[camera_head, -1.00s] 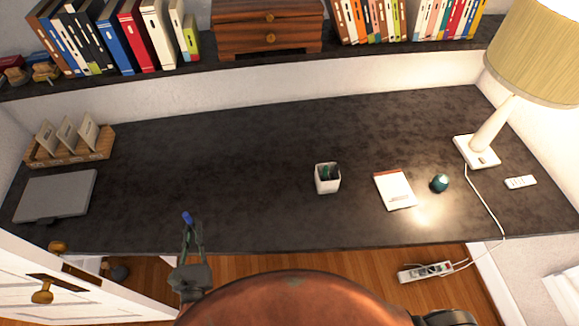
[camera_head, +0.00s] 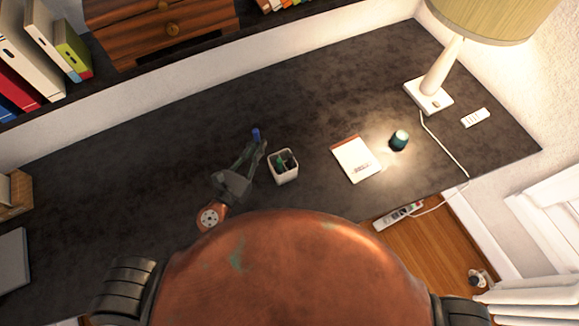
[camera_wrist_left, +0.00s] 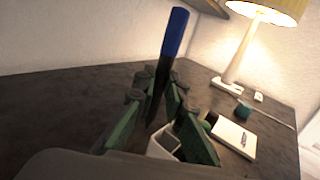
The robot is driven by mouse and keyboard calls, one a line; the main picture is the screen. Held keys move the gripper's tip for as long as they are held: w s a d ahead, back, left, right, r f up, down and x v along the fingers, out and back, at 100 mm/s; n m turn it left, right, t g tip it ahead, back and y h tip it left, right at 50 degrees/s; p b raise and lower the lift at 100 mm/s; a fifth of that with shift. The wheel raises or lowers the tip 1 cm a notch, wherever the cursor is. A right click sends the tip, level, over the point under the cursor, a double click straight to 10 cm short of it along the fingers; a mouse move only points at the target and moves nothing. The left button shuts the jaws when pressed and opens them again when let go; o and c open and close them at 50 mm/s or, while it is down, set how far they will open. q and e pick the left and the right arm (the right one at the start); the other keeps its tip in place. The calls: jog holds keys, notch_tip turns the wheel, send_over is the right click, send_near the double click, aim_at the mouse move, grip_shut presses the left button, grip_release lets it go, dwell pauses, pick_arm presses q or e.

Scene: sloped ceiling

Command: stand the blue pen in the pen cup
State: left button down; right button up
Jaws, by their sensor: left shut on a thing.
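The blue pen (camera_head: 256,134) is held upright or slightly tilted in my left gripper (camera_head: 255,146), which is shut on it. In the left wrist view the blue pen (camera_wrist_left: 174,38) rises between the fingers (camera_wrist_left: 160,92), blue at its upper end and dark below. The pen cup (camera_head: 284,169) is white and square and stands on the desk just right of my left gripper. It holds a green item and a dark item. In the left wrist view the cup (camera_wrist_left: 160,146) is partly hidden behind the fingers. My right gripper is not in view.
The dark desk (camera_head: 150,165) is clear to the left and behind the cup. A notepad (camera_head: 354,158), a teal round object (camera_head: 399,140), a lamp (camera_head: 430,95) and a remote (camera_head: 475,118) lie to the right. A shelf with books and a wooden drawer box (camera_head: 160,30) runs behind.

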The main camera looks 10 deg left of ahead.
pick_arm(q)
jog(key=w+d+r+m+g+h, duration=0.2)
jog(key=d+r+m+g+h, duration=0.3)
jog(key=m+g+h, duration=0.55)
notch_tip(320, 180, down, 10)
jog(key=b, duration=0.1)
jog(key=shift+s+g+h, duration=0.15)
jog(key=shift+g+h, duration=0.2)
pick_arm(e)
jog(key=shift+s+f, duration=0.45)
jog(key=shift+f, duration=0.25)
pick_arm(q)
jog(key=shift+f+b, duration=0.1)
jog(key=shift+b, duration=0.2)
jog(key=c, duration=2.4)
grip_release()
jog(key=shift+o, duration=0.7)
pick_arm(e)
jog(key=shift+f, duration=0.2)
